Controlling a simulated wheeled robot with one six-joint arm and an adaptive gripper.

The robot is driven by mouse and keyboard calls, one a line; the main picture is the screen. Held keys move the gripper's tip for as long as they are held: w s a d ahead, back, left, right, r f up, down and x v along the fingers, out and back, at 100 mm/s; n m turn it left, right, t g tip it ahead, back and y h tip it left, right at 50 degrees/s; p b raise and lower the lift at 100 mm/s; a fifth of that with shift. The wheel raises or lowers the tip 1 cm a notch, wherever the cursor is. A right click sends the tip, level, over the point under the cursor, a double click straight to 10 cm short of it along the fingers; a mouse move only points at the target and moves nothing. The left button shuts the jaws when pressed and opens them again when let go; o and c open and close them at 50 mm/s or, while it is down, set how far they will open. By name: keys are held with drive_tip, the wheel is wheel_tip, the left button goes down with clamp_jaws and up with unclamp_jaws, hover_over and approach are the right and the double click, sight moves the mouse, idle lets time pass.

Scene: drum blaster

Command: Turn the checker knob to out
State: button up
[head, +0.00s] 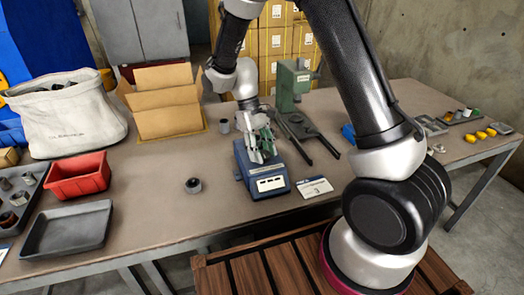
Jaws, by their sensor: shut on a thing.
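The checker is a blue box (268,184) with a pale label strip on its front, standing on the table near the middle of the head view. My gripper (262,152) points down onto the top of the checker, with its fingers closed at its upper face. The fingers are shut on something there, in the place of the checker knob. The knob itself is hidden behind the fingers, so its setting cannot be read.
A white card (314,187) lies right of the checker, and a small dark round part (193,185) lies left. A green press (293,88) stands behind. An open cardboard box (168,105), red bin (80,176) and grey tray (68,229) stand left on the table (150,220).

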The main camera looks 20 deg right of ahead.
drive_tip(key=o, duration=1)
drive_tip(key=v, duration=1.2)
drive_tip(key=s+d+r+m+t, duration=0.1)
drive_tip(key=s+d+r, duration=0.3)
drive_tip(key=s, duration=0.4)
drive_tip(key=s+d+r+m+t+y, duration=0.1)
drive_tip(key=s+d+r+m+t, duration=0.1)
drive_tip(key=s+d+r+t, duration=0.2)
drive_tip(key=s+d+r+m+t, duration=0.1)
drive_tip(key=s+d+r+t, duration=0.2)
drive_tip(key=s+d+r, duration=0.3)
drive_tip(key=s+d, duration=0.3)
drive_tip(key=s, duration=0.2)
drive_tip(key=shift+s+m+y, duration=0.3)
drive_tip(key=shift+s+y, duration=0.05)
drive_tip(key=shift+y, duration=0.05)
